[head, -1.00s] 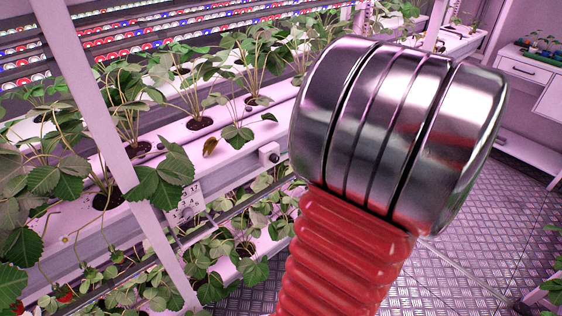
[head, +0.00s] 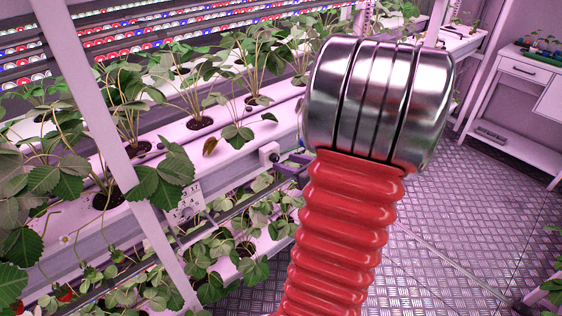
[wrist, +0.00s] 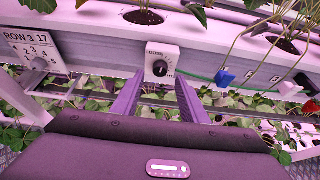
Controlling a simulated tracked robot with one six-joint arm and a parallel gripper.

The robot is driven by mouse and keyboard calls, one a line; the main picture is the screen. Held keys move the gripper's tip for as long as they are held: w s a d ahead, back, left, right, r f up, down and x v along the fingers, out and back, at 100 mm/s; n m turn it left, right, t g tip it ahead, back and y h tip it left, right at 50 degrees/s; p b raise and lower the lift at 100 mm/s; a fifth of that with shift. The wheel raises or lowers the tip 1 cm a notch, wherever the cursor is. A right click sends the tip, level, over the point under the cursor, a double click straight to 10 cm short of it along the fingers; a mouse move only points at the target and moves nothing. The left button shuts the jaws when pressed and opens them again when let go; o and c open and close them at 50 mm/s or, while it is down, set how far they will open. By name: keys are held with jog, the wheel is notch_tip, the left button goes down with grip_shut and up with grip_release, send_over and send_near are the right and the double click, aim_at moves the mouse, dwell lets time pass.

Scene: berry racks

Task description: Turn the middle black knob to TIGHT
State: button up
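A black knob (wrist: 160,68) sits on a small white plate on the front of the white planting trough, with lettering above it too small to read surely. In the head view the knob's white housing (head: 269,153) shows at the trough's edge, left of my arm. My gripper (wrist: 159,84) has its two purple fingers apart, one to each side below the knob, with nothing between them. In the head view the purple fingers (head: 292,168) reach toward the housing from the right; contact cannot be told. The knob's pointer setting is not clear.
A numbered row sign (wrist: 33,50) is left of the knob. A blue clip (wrist: 225,77) and a green line are to its right. Strawberry plants (head: 195,85) grow above and below.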

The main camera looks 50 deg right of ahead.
aim_at(277, 160)
jog(key=shift+x, duration=2.05)
grip_shut()
